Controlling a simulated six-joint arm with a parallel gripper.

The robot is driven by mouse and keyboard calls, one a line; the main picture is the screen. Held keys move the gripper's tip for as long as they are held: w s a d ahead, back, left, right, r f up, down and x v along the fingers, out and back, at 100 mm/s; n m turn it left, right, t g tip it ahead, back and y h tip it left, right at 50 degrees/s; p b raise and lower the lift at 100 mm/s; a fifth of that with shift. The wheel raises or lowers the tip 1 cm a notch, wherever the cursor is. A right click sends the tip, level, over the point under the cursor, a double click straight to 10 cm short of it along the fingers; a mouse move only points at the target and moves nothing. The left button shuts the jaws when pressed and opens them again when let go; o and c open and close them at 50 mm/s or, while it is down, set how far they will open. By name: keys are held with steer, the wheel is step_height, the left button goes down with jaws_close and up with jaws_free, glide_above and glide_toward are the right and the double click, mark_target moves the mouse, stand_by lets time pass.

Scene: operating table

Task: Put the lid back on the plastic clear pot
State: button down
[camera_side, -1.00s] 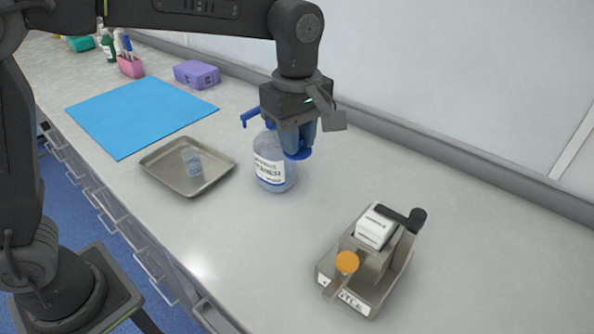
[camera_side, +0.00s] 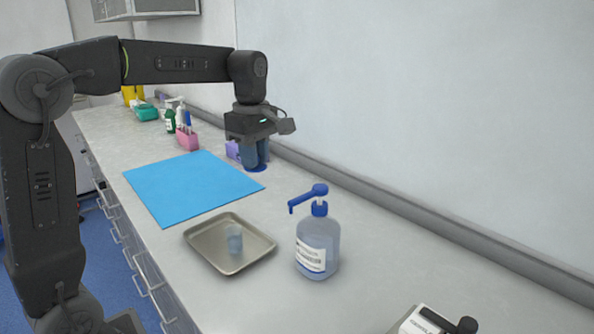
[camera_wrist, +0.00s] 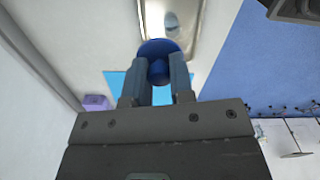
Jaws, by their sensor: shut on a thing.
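My gripper (camera_side: 256,162) is shut on a round blue lid (camera_side: 257,168). In the wrist view the lid (camera_wrist: 160,48) sits between the fingertips (camera_wrist: 158,72), with its knob toward my gripper. The small clear plastic pot (camera_side: 234,240) stands in a shallow metal tray (camera_side: 206,254), its top without a lid. The pot (camera_wrist: 172,24) also shows near the top of the wrist view, in the tray beyond the lid. My gripper and the lid are apart from the pot.
A pump bottle (camera_side: 318,245) stands right of the tray. A purple box (camera_side: 232,150) is partly hidden behind my gripper. A pink holder (camera_side: 187,139) stands farther back, and a device (camera_side: 420,322) is cut off at the lower right. The wall runs along the counter's back edge.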

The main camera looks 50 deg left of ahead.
steer(key=s+a+n, duration=0.2)
steer(key=s+a, duration=0.1)
steer(key=a, duration=0.4)
steer(key=shift+s+f, duration=0.1)
steer(key=shift+f, duration=8.65)
steer(key=shift+f, duration=0.15)
steer(key=shift+c, duration=2.2)
jaws_free()
step_height(320, 180, up, 7)
jaws_close()
